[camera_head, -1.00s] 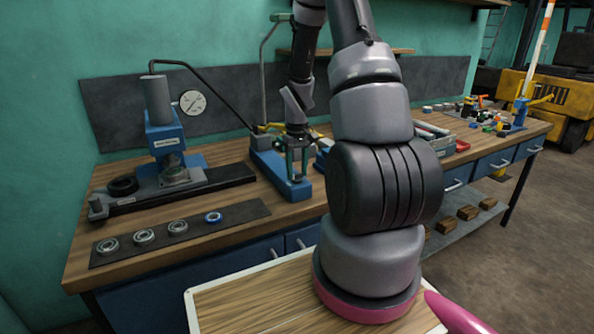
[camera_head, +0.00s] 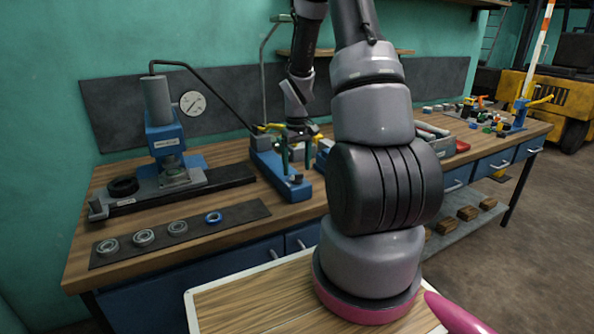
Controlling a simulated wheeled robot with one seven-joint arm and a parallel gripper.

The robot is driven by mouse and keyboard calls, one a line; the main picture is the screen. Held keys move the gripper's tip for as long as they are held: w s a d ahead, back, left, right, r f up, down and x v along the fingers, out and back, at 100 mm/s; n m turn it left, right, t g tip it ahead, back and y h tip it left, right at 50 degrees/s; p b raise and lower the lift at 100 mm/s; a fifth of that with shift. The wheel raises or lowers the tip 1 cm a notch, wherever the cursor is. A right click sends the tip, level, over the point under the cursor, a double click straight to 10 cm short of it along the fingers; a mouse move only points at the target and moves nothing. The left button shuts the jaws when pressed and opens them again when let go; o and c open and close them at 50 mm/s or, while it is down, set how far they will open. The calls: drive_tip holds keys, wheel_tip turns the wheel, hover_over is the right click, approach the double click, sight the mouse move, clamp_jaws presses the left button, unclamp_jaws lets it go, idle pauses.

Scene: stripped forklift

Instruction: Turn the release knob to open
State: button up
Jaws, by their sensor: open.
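A blue hand pump (camera_head: 291,190) stands on the bench with its long base pointing toward me. A small dark part at its near end looks like the release knob (camera_head: 297,180); it is too small to tell which way it is turned. My gripper (camera_head: 297,163) points down over the pump, just behind and above this knob. Its fingers are apart with nothing seen between them. The fingers hide part of the pump body, and I cannot tell whether they touch it.
A blue press (camera_head: 163,139) with a pressure gauge (camera_head: 193,104) stands at left, joined to the pump by a black hose (camera_head: 215,97). Several bearing rings lie on a dark mat (camera_head: 240,213) in front.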

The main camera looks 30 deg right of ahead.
wheel_tip(320, 180, up, 9)
idle(0.3)
idle(0.4)
wheel_tip(320, 180, up, 10)
drive_tip(key=f+m+t, duration=0.1)
drive_tip(key=t, duration=0.1)
hover_over(297, 175)
drive_tip(key=s+a, duration=0.3)
drive_tip(key=a, duration=0.1)
drive_tip(key=s+a+r+m+t+y, duration=0.1)
drive_tip(key=s+a+r+m+t, duration=0.1)
drive_tip(key=s+a+r, duration=0.2)
drive_tip(key=s+a+r+m+t+y, duration=0.1)
drive_tip(key=s+a+r+t, duration=0.2)
drive_tip(key=s+r, duration=0.7)
drive_tip(key=shift+s+a+r+m, duration=0.3)
drive_tip(key=shift+s+a+m, duration=0.1)
drive_tip(key=shift+s+a, duration=0.8)
drive_tip(key=shift+s+d, duration=0.15)
